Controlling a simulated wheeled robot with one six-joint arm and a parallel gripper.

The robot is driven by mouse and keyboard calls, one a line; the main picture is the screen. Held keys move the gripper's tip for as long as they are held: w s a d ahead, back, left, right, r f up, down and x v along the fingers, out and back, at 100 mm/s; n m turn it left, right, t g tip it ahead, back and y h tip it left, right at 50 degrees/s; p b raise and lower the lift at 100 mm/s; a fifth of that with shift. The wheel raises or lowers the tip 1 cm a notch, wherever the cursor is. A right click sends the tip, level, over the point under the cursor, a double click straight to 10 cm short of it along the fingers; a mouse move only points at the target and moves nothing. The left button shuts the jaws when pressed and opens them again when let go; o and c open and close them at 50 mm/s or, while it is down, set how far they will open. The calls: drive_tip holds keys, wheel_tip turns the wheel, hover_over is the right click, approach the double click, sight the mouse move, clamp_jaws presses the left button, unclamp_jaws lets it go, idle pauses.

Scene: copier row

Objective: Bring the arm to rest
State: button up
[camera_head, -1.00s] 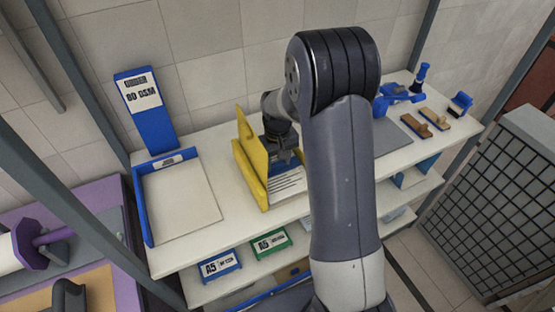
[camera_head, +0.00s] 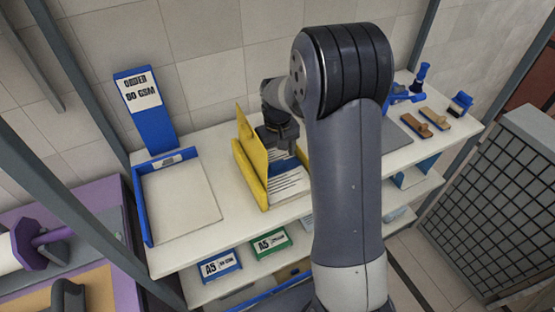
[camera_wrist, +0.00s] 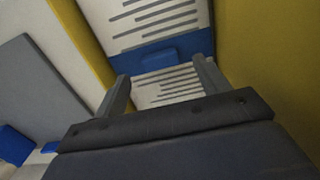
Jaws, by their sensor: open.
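My gripper (camera_wrist: 160,90) is open in the wrist view, its two grey fingers apart with nothing held between them. Below the fingers lie lined papers (camera_wrist: 165,18) with a blue band (camera_wrist: 160,55) across them, inside a yellow holder (camera_wrist: 262,50). In the head view the yellow holder (camera_head: 248,145) stands on the shelf top, and the papers (camera_head: 288,182) lie in it. My gripper is above the holder there, beside its tall yellow wall; its fingertips are hard to make out. My arm stands in front and hides part of the shelf.
A blue-edged tray (camera_head: 143,215) and a blue sign (camera_head: 150,115) stand to the left. A grey mat (camera_head: 396,135), blue tools (camera_head: 418,80) and brown-handled stamps (camera_head: 435,118) lie at the right. A mesh cage (camera_head: 500,180) stands at far right.

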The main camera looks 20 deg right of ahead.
sight(278, 164)
wheel_tip(278, 164, up, 8)
drive_tip(key=shift+f, duration=0.15)
idle(0.3)
wheel_tip(278, 164, down, 11)
drive_tip(key=shift+s+r+p, duration=0.1)
drive_tip(key=shift+r+p, duration=0.05)
drive_tip(key=shift+p, duration=0.2)
drive_tip(key=shift+r+p, duration=0.8)
drive_tip(key=shift+r, duration=0.15)
drive_tip(key=shift+r+p, duration=0.45)
drive_tip(key=shift+r, duration=0.25)
drive_tip(key=shift+f, duration=0.1)
